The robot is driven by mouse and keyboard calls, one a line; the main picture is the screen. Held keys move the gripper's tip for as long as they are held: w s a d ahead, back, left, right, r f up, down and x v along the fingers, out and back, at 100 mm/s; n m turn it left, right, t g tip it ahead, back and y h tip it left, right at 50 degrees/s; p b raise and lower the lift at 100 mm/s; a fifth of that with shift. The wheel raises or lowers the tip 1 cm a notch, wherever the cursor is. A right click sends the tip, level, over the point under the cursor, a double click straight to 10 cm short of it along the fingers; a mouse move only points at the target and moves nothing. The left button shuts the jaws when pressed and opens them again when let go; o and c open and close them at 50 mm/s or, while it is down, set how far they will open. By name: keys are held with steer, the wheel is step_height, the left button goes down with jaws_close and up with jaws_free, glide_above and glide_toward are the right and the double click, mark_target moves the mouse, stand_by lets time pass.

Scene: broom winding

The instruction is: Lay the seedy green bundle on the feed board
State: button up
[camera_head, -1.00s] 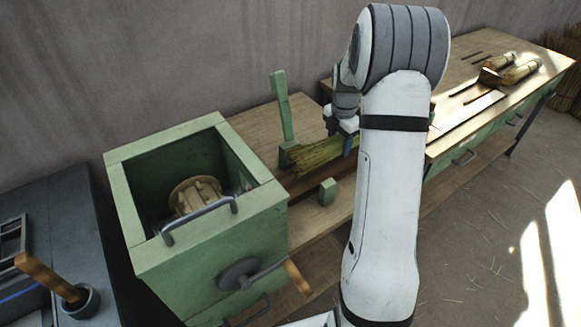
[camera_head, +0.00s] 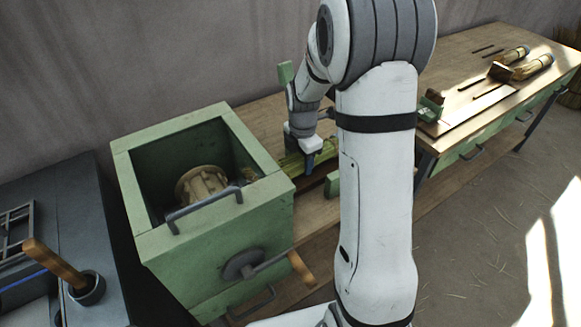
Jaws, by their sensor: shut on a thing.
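The seedy green bundle (camera_head: 293,163) lies low over the wooden feed board (camera_head: 306,208), close to the right side of the green box machine. My gripper (camera_head: 308,164) points down and is shut on the bundle. My arm hides the bundle's right part, and I cannot tell whether its underside touches the board. A green upright post (camera_head: 286,73) stands behind the bundle, partly covered by my arm. A small green block (camera_head: 332,185) stands in front of it.
The open green box (camera_head: 165,220) holds a wooden drum (camera_head: 203,184) and has a side crank with a wooden handle (camera_head: 301,268). A dark bench (camera_head: 60,200) stands left. A long workbench (camera_head: 470,75) with finished bundles (camera_head: 528,68) extends right.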

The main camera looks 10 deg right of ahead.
mark_target(291, 160)
steer(key=a, duration=0.1)
steer(key=s+a, duration=0.1)
steer(key=a, duration=0.1)
steer(key=shift+s+a+f, duration=0.15)
steer(key=shift+a+f, duration=0.05)
steer(key=shift+f, duration=0.15)
steer(key=shift+d+f, duration=0.1)
steer(key=shift+f, duration=0.5)
steer(key=o, duration=1)
step_height(291, 160, up, 12)
steer(key=shift+r+p, duration=0.2)
steer(key=shift+p, duration=0.2)
